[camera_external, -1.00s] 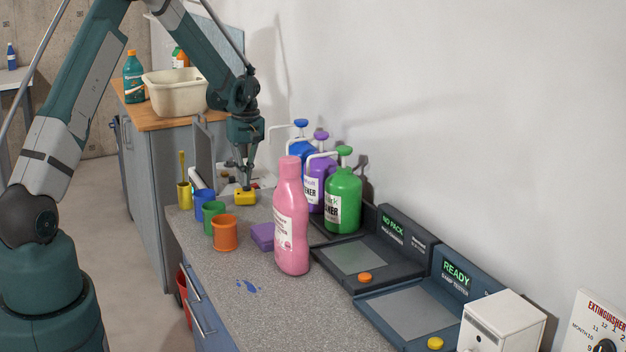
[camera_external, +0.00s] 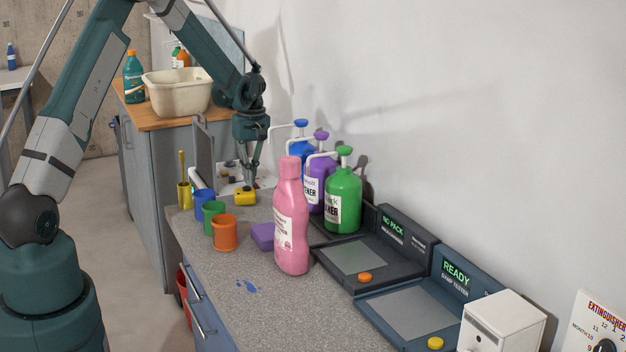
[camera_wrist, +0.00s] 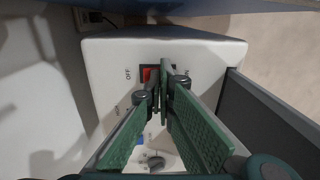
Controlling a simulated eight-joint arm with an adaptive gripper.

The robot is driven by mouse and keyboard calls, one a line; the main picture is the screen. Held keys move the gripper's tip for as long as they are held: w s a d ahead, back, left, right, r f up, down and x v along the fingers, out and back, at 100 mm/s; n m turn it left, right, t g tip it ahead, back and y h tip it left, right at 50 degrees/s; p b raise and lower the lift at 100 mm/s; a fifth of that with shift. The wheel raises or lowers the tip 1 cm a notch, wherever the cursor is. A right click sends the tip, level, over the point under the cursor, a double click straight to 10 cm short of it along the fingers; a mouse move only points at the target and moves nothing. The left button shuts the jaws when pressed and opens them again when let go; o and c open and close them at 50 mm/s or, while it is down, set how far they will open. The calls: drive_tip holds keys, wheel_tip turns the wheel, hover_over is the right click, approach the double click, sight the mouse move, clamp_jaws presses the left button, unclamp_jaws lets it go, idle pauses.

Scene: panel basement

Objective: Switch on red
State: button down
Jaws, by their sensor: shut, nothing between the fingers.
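A white panel box (camera_wrist: 105,62) fills much of the wrist view. Its red switch (camera_wrist: 148,74) sits in a dark frame, with OFF printed to its left and lettering partly hidden to its right. My gripper (camera_wrist: 165,66) is shut and empty, with its fingertips over the right part of the switch and hiding it. Whether they touch it, I cannot tell. In the external view my gripper (camera_external: 247,185) points down at the far end of the counter, by the panel (camera_external: 228,172); the switch cannot be made out there.
A blue button (camera_wrist: 139,140) and a dark knob (camera_wrist: 155,162) sit lower on the panel. A yellow block (camera_external: 245,199) stands close in front of my gripper. Several cups, a pink bottle (camera_external: 291,225) and pump bottles crowd the counter (camera_external: 265,310).

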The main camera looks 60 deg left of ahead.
drive_tip(key=shift+r, duration=0.1)
wheel_tip(320, 180, up, 14)
drive_tip(key=s+p, duration=0.2)
idle(0.7)
idle(0.3)
